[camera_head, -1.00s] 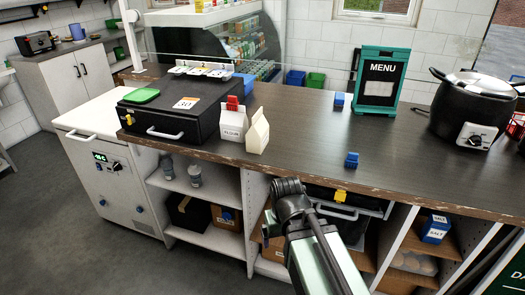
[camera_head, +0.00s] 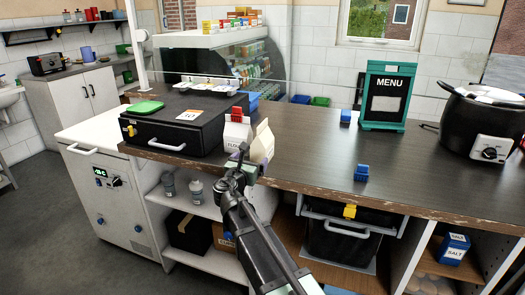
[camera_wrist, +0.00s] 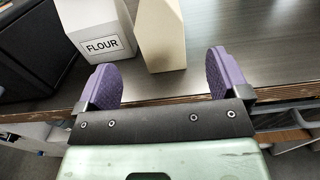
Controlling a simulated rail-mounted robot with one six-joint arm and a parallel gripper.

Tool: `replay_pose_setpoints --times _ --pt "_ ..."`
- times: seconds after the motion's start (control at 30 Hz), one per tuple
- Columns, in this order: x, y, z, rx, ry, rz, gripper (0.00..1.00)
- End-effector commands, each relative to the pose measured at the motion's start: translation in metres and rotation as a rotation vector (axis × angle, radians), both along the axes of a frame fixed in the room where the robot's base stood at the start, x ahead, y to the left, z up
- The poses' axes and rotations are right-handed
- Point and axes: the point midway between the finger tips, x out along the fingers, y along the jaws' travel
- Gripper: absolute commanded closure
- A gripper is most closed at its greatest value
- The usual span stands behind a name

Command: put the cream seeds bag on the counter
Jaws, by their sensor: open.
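A cream bag (camera_head: 263,144) with a folded peaked top and no readable label stands upright on the dark wood counter (camera_head: 310,135), near its front edge. It also shows in the wrist view (camera_wrist: 160,38), with its top cut off. My gripper (camera_head: 243,168) is in front of the counter edge, just below and before the bag. In the wrist view its purple fingers (camera_wrist: 164,78) are apart with nothing between them. The bag lies ahead of the gap, a little left of its middle. Contact is not visible.
A white flour carton (camera_head: 237,134) with a red clip stands close left of the bag, ahead of my left finger. A black box (camera_head: 175,130) sits farther left. A blue clip (camera_head: 361,173), a menu board (camera_head: 385,95) and a black pot (camera_head: 480,120) are to the right.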

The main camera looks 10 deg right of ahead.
Motion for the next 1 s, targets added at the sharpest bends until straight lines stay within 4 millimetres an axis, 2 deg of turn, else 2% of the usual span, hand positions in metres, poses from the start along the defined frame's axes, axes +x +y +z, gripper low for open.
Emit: replay_pose_setpoints --times 0.17,0.4,0.63,0.9,1.0 --pt "0.003 -0.002 0.000 -0.021 0.015 -0.002 0.06" --pt "0.041 -0.024 0.000 -0.017 0.014 -0.005 0.06" --pt "0.051 -0.032 -0.001 -0.016 0.014 -0.004 0.06" --pt "0.091 -0.054 -0.001 -0.015 0.014 -0.005 0.06" --pt "0.093 -0.057 -0.001 -0.015 0.014 -0.004 0.06"
